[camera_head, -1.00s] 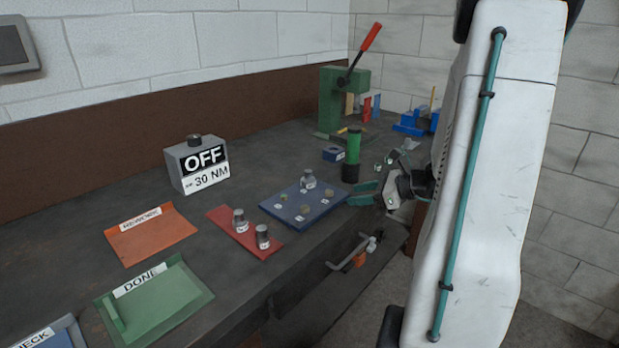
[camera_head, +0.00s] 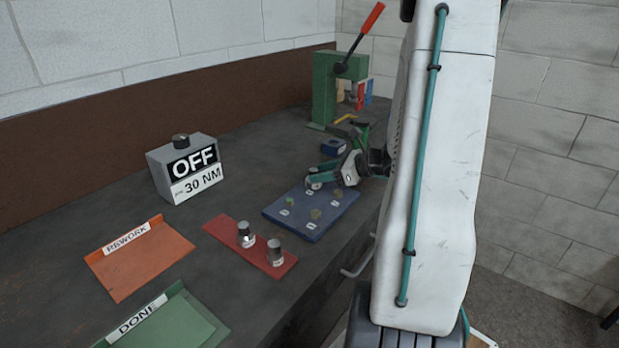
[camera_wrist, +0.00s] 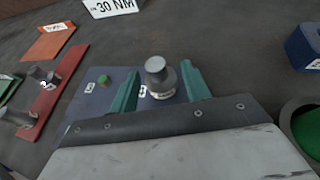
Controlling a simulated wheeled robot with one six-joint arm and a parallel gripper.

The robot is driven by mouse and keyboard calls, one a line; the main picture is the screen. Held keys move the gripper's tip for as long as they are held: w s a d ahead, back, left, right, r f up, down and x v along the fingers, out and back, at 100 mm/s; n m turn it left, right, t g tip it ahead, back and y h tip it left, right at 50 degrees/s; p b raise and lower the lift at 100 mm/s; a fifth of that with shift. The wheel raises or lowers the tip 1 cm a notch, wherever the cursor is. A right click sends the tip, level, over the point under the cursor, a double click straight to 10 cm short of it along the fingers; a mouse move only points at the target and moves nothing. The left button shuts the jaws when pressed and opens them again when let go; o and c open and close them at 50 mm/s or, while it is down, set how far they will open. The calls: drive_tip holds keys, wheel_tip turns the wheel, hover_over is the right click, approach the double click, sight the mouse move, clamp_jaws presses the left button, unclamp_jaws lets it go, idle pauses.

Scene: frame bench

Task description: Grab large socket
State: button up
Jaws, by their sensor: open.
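A grey metal socket (camera_wrist: 158,82) with a narrower top stands upright on the blue board (camera_head: 305,232), at its far edge. A pale label on its lower front is too small to read. My gripper (camera_wrist: 159,74) is open, with one green finger on each side of this socket in the wrist view. Whether the fingers touch it cannot be told. In the head view my gripper (camera_head: 322,173) is at the far edge of the blue board and hides part of the socket. Two more metal sockets, one left (camera_head: 245,235) and one right (camera_head: 275,252), stand on the red mat.
Small nuts lie on the blue board. A blue block (camera_head: 333,147) and a green press (camera_head: 335,95) stand behind it. An orange REWORK tray (camera_head: 140,265), a green DONE tray (camera_head: 175,325) and a grey OFF box (camera_head: 186,168) are to the left.

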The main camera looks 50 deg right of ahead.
sight(307, 178)
drive_tip(key=x, duration=0.5)
drive_tip(key=shift+a, duration=0.15)
drive_tip(key=shift+c, duration=0.2)
clamp_jaws()
